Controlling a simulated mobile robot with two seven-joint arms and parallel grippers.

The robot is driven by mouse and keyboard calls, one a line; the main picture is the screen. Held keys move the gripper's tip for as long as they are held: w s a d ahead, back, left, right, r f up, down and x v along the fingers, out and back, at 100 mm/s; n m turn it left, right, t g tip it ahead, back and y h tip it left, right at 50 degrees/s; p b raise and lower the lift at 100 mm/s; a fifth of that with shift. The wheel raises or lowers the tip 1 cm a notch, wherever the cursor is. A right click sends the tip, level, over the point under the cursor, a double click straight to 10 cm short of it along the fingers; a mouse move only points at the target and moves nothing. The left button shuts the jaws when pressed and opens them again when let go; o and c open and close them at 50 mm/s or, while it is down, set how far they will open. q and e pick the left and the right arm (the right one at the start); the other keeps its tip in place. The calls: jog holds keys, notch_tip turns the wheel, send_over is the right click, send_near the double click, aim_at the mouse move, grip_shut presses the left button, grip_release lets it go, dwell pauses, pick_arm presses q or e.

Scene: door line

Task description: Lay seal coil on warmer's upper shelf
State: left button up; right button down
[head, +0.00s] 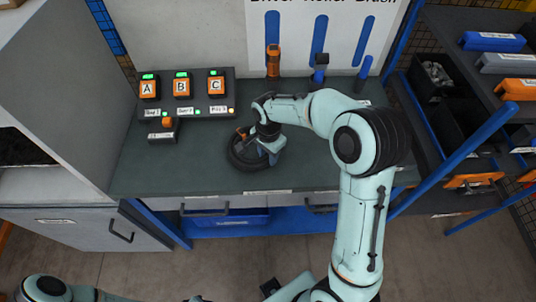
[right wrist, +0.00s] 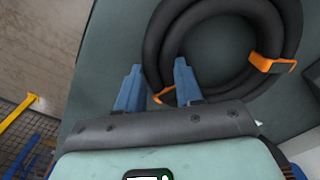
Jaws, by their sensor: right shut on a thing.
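The seal coil (head: 238,158) is a black ring of several turns on the dark green worktop, left of the bench's middle. My right gripper (head: 267,152) is at the coil's right side and hides part of it. In the right wrist view the coil (right wrist: 292,25) has orange bands, and the blue fingers of my right gripper (right wrist: 158,66) are at its near edge, shut on it. A large grey cabinet with a dark opening (head: 22,148) stands at the left; I cannot tell whether it is the warmer. Part of my left arm shows at the bottom left, without its gripper.
Orange and blue tools (head: 273,62) stand along the back. Racks of bins (head: 433,78) and blue posts are at the right.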

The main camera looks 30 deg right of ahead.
jog(key=shift+f, duration=0.15)
jog(key=shift+f, duration=0.2)
jog(key=c, duration=0.7)
grip_release()
jog(key=shift+c, duration=0.2)
